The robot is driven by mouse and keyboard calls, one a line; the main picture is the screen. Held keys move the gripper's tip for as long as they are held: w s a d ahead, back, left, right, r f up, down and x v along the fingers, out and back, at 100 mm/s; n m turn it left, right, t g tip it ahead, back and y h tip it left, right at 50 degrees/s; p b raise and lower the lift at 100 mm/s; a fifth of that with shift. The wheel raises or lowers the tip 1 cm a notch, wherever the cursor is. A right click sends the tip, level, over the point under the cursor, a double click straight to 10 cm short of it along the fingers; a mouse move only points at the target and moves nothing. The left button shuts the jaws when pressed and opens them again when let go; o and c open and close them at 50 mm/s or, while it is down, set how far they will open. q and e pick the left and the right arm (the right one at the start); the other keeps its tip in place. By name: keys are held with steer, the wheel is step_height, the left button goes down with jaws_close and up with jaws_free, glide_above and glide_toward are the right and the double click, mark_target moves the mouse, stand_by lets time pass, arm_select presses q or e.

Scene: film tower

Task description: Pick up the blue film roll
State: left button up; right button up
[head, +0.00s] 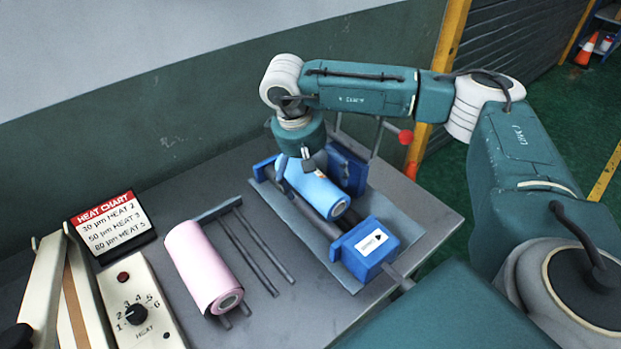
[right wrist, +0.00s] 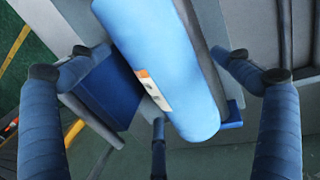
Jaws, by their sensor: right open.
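The blue film roll (head: 316,190) lies in a blue-ended cradle on the bench, at the middle right of the head view. It has a pale label with an orange corner, clear in the right wrist view (right wrist: 172,60). My right gripper (head: 307,166) is above the roll, partly hidden by its own wrist. In the right wrist view its blue fingers (right wrist: 160,78) are spread apart on both sides of the roll, with gaps between them and the roll.
A pink roll (head: 202,265) lies on rods left of the cradle. A blue block (head: 363,248) with a white label stands at the cradle's near end. A heat chart sign (head: 112,225) and heat dial box (head: 139,312) are at the left. A red knob (head: 405,137) stands behind the cradle.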

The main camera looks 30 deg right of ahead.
steer(key=shift+d+f, duration=0.2)
steer(key=shift+f, duration=0.45)
steer(key=c, duration=1.6)
steer(key=shift+r, duration=0.1)
steer(key=shift+c, duration=1.2)
